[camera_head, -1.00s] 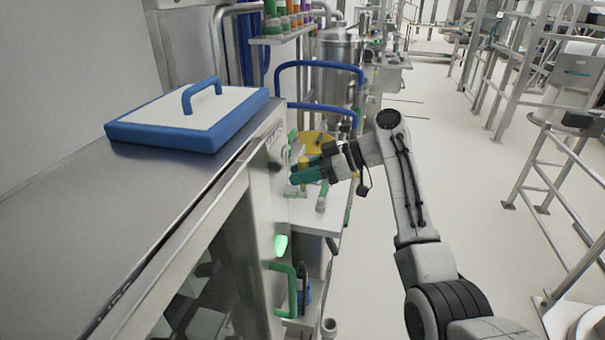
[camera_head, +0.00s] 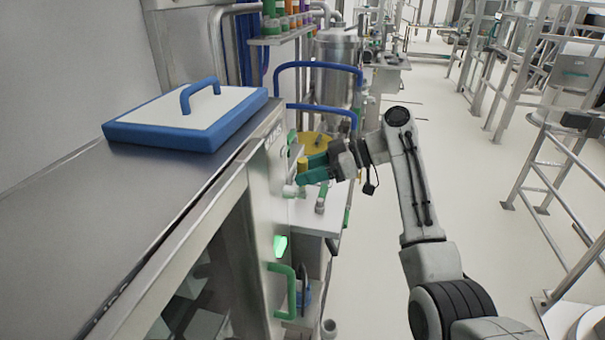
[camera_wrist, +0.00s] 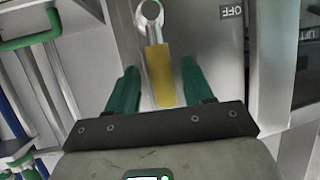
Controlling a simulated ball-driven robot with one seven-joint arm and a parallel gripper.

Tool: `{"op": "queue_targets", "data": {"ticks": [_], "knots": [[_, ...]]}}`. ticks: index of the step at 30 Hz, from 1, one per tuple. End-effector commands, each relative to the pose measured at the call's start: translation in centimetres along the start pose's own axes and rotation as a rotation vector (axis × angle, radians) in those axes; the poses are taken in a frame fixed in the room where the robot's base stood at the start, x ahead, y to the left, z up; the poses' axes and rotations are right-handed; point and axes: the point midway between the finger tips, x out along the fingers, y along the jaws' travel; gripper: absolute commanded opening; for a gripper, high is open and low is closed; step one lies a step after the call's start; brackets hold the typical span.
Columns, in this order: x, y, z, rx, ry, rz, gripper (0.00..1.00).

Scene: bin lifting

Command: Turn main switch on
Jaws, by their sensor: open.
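The main switch shows in the wrist view as a round grey pivot with a yellow handle (camera_wrist: 160,75) on a grey panel. An upside-down "OFF" label (camera_wrist: 231,12) is to the right of the pivot. My gripper (camera_wrist: 159,68) is open, with one green finger on each side of the yellow handle and a visible gap on both sides. In the head view my gripper (camera_head: 305,172) is beside the front face of the steel cabinet (camera_head: 258,205). The yellow handle (camera_head: 303,163) shows at its fingertips there. Contact with the handle cannot be told.
A blue-framed lid (camera_head: 185,118) lies on the cabinet top. A green light (camera_head: 280,246) and a green door handle (camera_head: 290,290) are on the cabinet front below my gripper. A railing (camera_head: 560,170) stands at the right. The floor between is clear.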

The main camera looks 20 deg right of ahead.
Motion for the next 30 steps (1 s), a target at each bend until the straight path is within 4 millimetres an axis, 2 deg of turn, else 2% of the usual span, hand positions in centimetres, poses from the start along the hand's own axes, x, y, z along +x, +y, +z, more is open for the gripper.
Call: {"op": "queue_targets", "data": {"ticks": [9,15,20,30], "knots": [[-6.1,0.1,0.2,-0.001,0.001,0.004,0.52],[-8.5,0.1,0.1,0.001,-0.001,0.001,0.52],[-9.1,0.1,0.1,0.001,0.0,0.001,0.52],[-9.1,0.0,0.1,0.001,0.0,0.0,0.52]]}}
